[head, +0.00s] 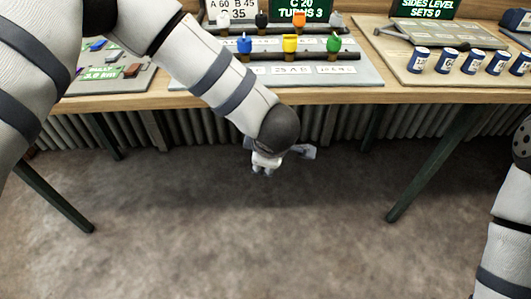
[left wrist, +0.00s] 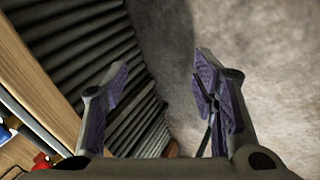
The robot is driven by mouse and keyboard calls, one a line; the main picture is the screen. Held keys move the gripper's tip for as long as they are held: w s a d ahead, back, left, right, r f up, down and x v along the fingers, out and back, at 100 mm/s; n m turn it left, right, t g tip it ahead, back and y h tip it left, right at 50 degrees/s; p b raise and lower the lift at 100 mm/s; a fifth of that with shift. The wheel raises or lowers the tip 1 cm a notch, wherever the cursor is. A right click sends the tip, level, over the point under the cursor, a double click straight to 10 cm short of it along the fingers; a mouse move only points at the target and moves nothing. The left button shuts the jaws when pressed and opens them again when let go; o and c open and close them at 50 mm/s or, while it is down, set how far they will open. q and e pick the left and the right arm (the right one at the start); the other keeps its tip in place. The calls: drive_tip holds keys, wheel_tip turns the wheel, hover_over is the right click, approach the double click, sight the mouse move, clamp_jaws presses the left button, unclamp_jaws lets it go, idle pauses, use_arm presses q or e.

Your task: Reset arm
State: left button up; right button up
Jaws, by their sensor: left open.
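My left arm reaches in from the upper left of the head view, and its gripper (head: 268,166) hangs in front of the table's front edge, over the floor. The gripper is mostly hidden behind my dark wrist there. In the left wrist view the two fingers of the left gripper (left wrist: 160,85) stand wide apart with purple pads, and I see nothing held between them. Part of my right arm (head: 503,235) shows at the right edge of the head view. Its gripper is out of view.
A wooden table (head: 420,95) runs across the top, with dark green legs. On it are a grey board (head: 358,72) with coloured pieces, several blue cans (head: 446,60) and a small board (head: 130,85) at left. A corrugated wall (head: 200,130) stands beneath. The floor (head: 250,240) is clear.

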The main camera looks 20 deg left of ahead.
use_arm(q)
drive_tip(key=s+a+f+m+g+h, duration=0.1)
drive_tip(key=s+a+f+m, duration=0.1)
drive_tip(key=s+f+m, duration=0.5)
drive_tip(key=s+a+f+m+g+h, duration=0.1)
drive_tip(key=s+a+f+m, duration=0.2)
drive_tip(key=s+f, duration=0.45)
drive_tip(key=s+a+m+g, duration=0.2)
drive_tip(key=s+m+g, duration=0.1)
drive_tip(key=s, duration=0.8)
drive_tip(key=s+a+m+g, duration=0.2)
drive_tip(key=s+m, duration=0.3)
drive_tip(key=s, duration=0.6)
drive_tip(key=shift+s+a+r+g, duration=0.3)
drive_tip(key=shift+s+a+g, duration=0.1)
drive_tip(key=shift+a, duration=0.45)
drive_tip(key=shift+w, duration=0.1)
